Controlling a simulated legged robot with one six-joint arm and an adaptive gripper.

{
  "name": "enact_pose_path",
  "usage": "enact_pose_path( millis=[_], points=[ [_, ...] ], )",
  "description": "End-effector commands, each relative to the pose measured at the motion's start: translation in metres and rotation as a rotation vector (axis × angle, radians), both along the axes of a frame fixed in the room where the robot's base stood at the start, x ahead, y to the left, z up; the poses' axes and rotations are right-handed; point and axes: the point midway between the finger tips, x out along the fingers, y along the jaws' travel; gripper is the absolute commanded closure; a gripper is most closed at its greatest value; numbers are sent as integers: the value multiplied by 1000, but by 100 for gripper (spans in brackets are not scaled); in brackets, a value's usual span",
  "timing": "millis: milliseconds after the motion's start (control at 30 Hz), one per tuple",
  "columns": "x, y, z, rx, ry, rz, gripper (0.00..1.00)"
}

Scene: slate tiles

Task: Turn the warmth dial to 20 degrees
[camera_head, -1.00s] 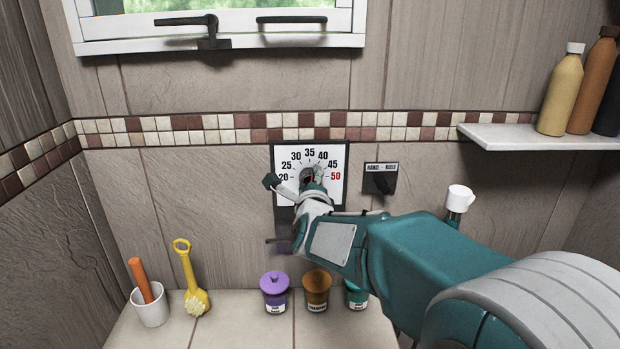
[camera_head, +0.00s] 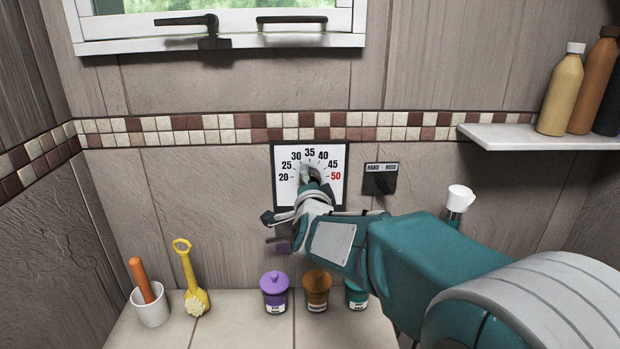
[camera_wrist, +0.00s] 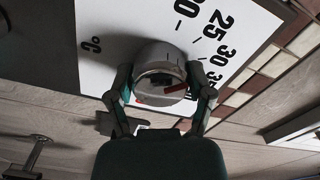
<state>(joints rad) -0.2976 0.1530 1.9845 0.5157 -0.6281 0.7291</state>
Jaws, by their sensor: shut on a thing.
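The warmth dial plate (camera_head: 337,196) is a white, black-framed square on the wall. Its scale runs from 20 at the left over 35 at the top to a red 50 at the right. My gripper (camera_head: 308,173) covers the plate's middle and hides most of the knob. In the wrist view, the round grey knob (camera_wrist: 160,58) sits between the two fingers of my gripper (camera_wrist: 161,92), which is shut on it. Red marks show close to the knob and the right finger. I cannot tell the exact number the pointer stands at.
A dark hand/hose switch (camera_head: 380,183) is right of the dial. Purple (camera_head: 275,298), brown (camera_head: 317,295) and teal (camera_head: 357,296) jars stand on the ledge below. A white cup (camera_head: 150,310) and yellow brush (camera_head: 190,280) are left. A shelf (camera_head: 535,138) with bottles is at right.

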Motion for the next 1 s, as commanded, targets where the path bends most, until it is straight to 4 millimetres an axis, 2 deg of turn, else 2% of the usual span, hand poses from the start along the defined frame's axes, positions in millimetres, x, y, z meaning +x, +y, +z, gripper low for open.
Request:
enact_pose_path(
  millis=[33,600,1000],
  points=[
    [0,1,5,-44,-11,1,80],
    [0,1,7,-557,-16,0,80],
    [0,1,7,-755,-18,-1,80]
  ],
)
